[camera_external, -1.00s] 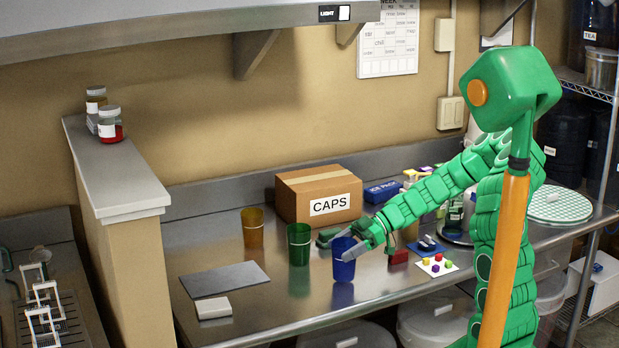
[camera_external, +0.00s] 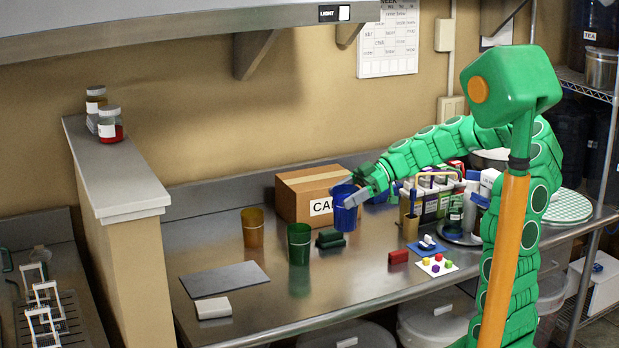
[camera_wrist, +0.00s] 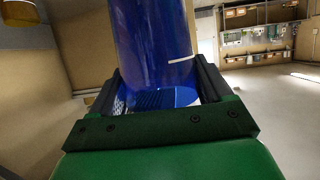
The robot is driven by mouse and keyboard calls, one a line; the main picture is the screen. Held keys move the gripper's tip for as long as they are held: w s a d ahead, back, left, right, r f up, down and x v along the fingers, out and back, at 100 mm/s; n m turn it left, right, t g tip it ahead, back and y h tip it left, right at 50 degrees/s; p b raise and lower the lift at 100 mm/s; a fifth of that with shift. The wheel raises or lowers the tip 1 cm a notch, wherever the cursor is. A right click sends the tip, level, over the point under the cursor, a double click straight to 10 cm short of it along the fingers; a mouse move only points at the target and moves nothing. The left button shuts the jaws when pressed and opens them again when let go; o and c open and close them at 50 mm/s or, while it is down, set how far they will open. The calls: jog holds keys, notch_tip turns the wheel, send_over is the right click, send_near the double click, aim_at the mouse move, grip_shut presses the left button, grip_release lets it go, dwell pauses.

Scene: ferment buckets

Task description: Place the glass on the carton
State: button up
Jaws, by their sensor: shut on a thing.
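A blue glass (camera_external: 345,210) is held upright by my gripper (camera_external: 352,196), in the air in front of the carton's right side. In the wrist view the blue glass (camera_wrist: 155,45) stands between the two dark fingers of my gripper (camera_wrist: 152,98), which is shut on it. The brown cardboard carton (camera_external: 298,207), with a "CAPS" label partly hidden by the glass, stands on the steel counter against the back wall. An amber glass (camera_external: 252,228) and a green glass (camera_external: 299,243) stand on the counter left and front of the carton.
A grey mat (camera_external: 225,279) and a white block (camera_external: 213,308) lie at the counter's left. A dark green block (camera_external: 331,239) lies near the green glass. A red block (camera_external: 398,257) and a card with coloured cubes (camera_external: 437,265) are right. A caddy of bottles (camera_external: 430,200) stands behind.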

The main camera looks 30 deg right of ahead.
jog(key=shift+w+r, duration=0.15)
jog(key=shift+r, duration=0.15)
jog(key=w+d+r+m+t+h, duration=0.1)
jog(key=w+d+r+m+t, duration=0.3)
jog(key=w, duration=0.5)
jog(key=w+d+r+m+t+h, duration=0.1)
jog(key=w+d+r+t+h, duration=0.1)
jog(key=w+d, duration=0.55)
jog(key=w+d+r+m+t+h, duration=0.1)
jog(key=w+d+r+m+t, duration=0.25)
jog(key=w, duration=0.75)
jog(key=w+a+f, duration=0.1)
jog(key=w+f, duration=1.2)
jog(key=w, duration=0.1)
jog(key=shift+g, duration=0.35)
jog(key=shift+w, duration=0.1)
jog(key=o, duration=1.5)
jog(key=shift+c, duration=0.2)
